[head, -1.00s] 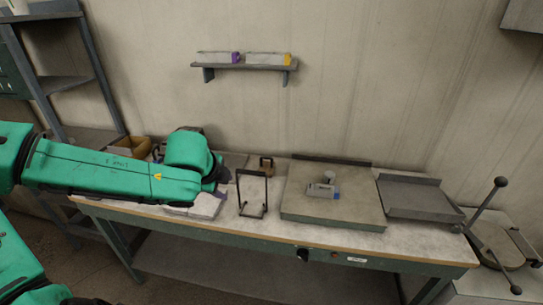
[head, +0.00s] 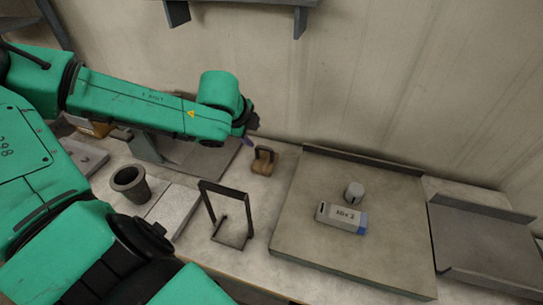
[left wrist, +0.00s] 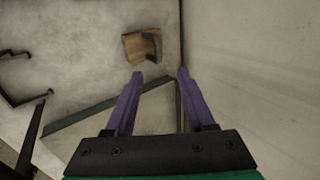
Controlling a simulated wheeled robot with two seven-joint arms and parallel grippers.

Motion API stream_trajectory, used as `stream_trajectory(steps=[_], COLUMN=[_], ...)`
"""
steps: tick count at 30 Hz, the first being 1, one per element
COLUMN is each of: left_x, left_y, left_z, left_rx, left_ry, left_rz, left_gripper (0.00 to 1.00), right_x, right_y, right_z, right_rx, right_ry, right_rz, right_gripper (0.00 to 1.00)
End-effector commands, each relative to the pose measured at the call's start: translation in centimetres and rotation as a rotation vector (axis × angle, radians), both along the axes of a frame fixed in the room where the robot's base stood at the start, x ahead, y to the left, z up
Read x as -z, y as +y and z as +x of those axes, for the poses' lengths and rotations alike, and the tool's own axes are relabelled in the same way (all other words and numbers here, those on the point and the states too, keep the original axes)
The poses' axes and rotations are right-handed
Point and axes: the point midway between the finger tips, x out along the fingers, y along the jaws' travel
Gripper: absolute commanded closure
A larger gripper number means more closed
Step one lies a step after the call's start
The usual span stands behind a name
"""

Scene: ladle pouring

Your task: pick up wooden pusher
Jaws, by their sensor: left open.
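The wooden pusher (head: 263,163) is a small brown wooden block with a dark handle. It stands on the table between the black wire frame and the large grey tray in the head view. My left gripper (head: 250,141) is just left of and behind it, mostly hidden by its own arm; a bit of purple finger shows. In the left wrist view, my left gripper's purple fingers (left wrist: 160,74) are apart with nothing between them. The pusher (left wrist: 133,47) lies beyond the fingertips, a little to the left, not touching them. My right gripper is out of view.
A black wire frame (head: 228,193) stands in front of the pusher. A large grey tray (head: 300,245) bears a labelled box (head: 338,217) and a small cylinder (head: 354,191). A dark cup (head: 130,183) stands left. The wall (head: 340,100) rises close behind.

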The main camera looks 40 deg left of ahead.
Motion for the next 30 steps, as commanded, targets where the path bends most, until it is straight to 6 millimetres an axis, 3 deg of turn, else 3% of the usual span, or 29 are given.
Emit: stream_trajectory(steps=[1,5,15,23,30], left_x=[1.1,2.0,8.1,10.0,13.2], left_y=[0.0,0.0,1.3,1.8,2.4], left_z=[0.0,0.2,3.9,5.3,7.1], left_rx=[0.000,0.001,-0.001,-0.001,0.000], left_ry=[-0.001,0.002,0.005,0.002,0.003], left_rz=[0.000,-0.001,-0.001,0.000,0.003], left_gripper=[0.45,0.45,0.45,0.45,0.45], right_x=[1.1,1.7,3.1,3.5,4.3], right_y=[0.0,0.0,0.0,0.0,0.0], right_z=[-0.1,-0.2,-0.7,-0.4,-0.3], right_rx=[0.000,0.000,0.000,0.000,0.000], right_ry=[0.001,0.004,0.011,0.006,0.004], right_rz=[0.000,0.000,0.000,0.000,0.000], right_gripper=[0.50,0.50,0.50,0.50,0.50])
